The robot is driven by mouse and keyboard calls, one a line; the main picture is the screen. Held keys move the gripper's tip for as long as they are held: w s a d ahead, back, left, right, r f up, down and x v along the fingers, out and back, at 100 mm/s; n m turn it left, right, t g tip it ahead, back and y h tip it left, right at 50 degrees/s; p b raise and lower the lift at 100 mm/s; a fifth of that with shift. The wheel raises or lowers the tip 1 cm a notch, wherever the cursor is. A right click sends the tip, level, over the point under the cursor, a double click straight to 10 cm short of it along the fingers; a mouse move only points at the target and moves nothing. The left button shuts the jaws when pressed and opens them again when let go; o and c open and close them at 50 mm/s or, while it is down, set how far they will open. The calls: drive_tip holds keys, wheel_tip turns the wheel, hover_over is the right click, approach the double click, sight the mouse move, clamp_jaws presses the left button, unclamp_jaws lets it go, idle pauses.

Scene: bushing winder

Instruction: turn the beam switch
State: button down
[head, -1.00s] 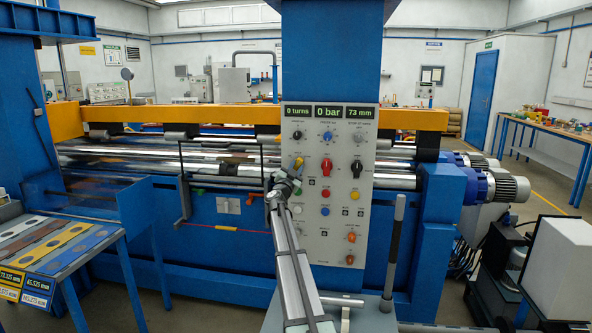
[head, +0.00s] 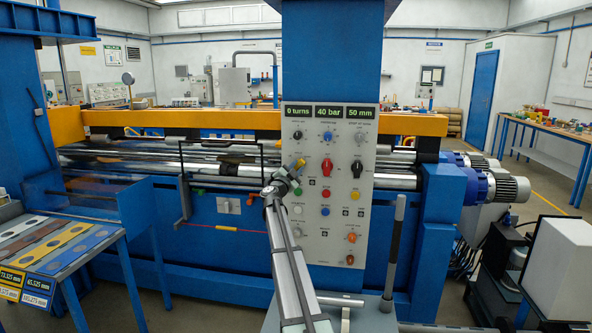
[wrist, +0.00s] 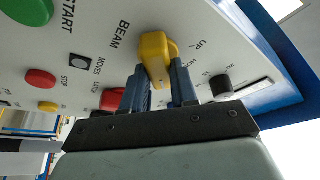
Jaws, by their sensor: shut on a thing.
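The beam switch is a yellow knob (wrist: 154,48) beside the word BEAM on the white panel in the wrist view. My gripper (wrist: 160,74) is shut on it, one dark blue finger on each side. In the head view the yellow knob (head: 300,163) shows at the panel's left edge, tilted up to the right, with my gripper (head: 293,173) at it. The panel (head: 338,200) has displays reading 0 turns, 40 bar and 50 mm.
Close to the switch in the wrist view are a red knob (wrist: 113,99), a black knob (wrist: 221,85), a red button (wrist: 40,79) and a green button (wrist: 27,10). A grey upright lever (head: 393,250) stands right of my arm.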

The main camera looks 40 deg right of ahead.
drive_tip(key=c, duration=0.9)
unclamp_jaws()
drive_tip(key=v, duration=1.3)
drive_tip(key=shift+s+a+f, duration=0.1)
drive_tip(key=shift+s+a, duration=0.15)
drive_tip(key=shift+a, duration=0.05)
